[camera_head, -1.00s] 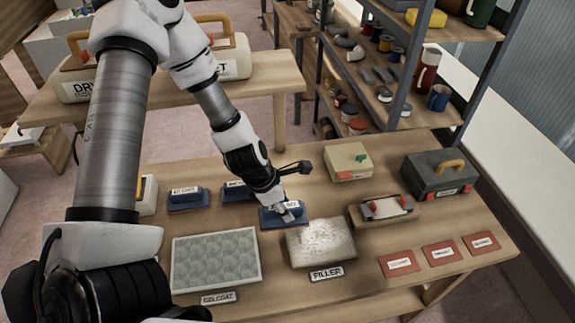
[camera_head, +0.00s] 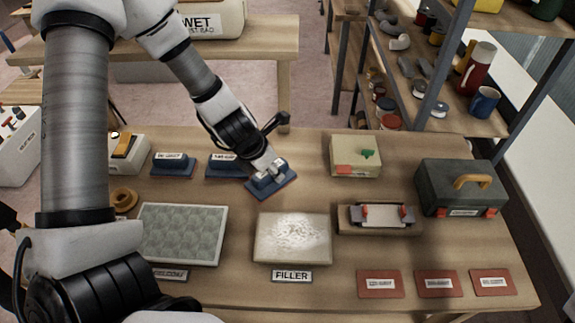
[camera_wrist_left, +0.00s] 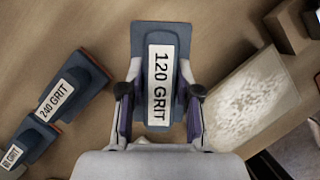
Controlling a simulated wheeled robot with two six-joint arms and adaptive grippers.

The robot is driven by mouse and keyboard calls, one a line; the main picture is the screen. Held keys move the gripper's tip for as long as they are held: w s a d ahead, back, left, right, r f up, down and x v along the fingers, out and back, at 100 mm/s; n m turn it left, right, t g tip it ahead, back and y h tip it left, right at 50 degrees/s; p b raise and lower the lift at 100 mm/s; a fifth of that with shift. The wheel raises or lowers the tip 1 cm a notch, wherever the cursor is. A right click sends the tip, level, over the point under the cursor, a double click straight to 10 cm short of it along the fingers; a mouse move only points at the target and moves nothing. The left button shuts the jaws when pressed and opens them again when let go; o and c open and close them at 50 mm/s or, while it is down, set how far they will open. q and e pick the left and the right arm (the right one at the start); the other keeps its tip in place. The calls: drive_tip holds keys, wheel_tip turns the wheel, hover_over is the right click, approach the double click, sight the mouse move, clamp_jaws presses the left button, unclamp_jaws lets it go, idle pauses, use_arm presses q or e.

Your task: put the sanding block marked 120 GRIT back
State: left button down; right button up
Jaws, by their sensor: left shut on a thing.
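The blue sanding block marked 120 GRIT (camera_wrist_left: 160,85) is between the fingers of my left gripper (camera_wrist_left: 160,95), which is shut on it. In the head view the block (camera_head: 270,182) is at the table's middle, behind the FILLER panel (camera_head: 292,238), set at an angle; my left gripper (camera_head: 268,170) covers part of its top. It looks nearer the wrist camera than the 240 GRIT block (camera_wrist_left: 62,97), but its height above the table is unclear. Three red pads (camera_head: 380,284) with small labels lie at the table's front right. My right gripper is not in view.
Another blue block (camera_head: 173,165) stands left of the 240 GRIT block. A gelcoat panel (camera_head: 182,233) lies front left. A clamp-like fixture (camera_head: 376,217), a cream box (camera_head: 354,155) and a dark toolbox (camera_head: 461,187) stand to the right. Shelves (camera_head: 430,100) rise behind.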

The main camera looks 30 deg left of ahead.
use_arm(q)
drive_tip(key=w, duration=0.2)
drive_tip(key=w+p, duration=0.1)
drive_tip(key=w, duration=0.2)
drive_tip(key=w+a, duration=0.1)
drive_tip(key=w, duration=0.1)
drive_tip(key=shift+w+f, duration=0.15)
drive_tip(key=shift+f, duration=0.05)
drive_tip(key=b+x, duration=0.1)
drive_tip(key=x, duration=0.1)
drive_tip(key=s+b+x, duration=0.1)
drive_tip(key=b+x, duration=0.1)
drive_tip(key=shift+f, duration=0.25)
drive_tip(key=shift+w+r, duration=0.15)
drive_tip(key=shift+r, duration=0.05)
drive_tip(key=shift+f, duration=0.2)
drive_tip(key=c, duration=0.8)
unclamp_jaws()
drive_tip(key=shift+r, duration=0.1)
drive_tip(key=shift+r+p, duration=0.3)
drive_tip(key=shift+r, duration=0.05)
drive_tip(key=p+v, duration=0.8)
drive_tip(key=v, duration=0.4)
drive_tip(key=shift+a+f+p, duration=0.1)
drive_tip(key=shift+f+p, duration=0.05)
drive_tip(key=shift+p, duration=0.25)
drive_tip(key=shift+f, duration=0.1)
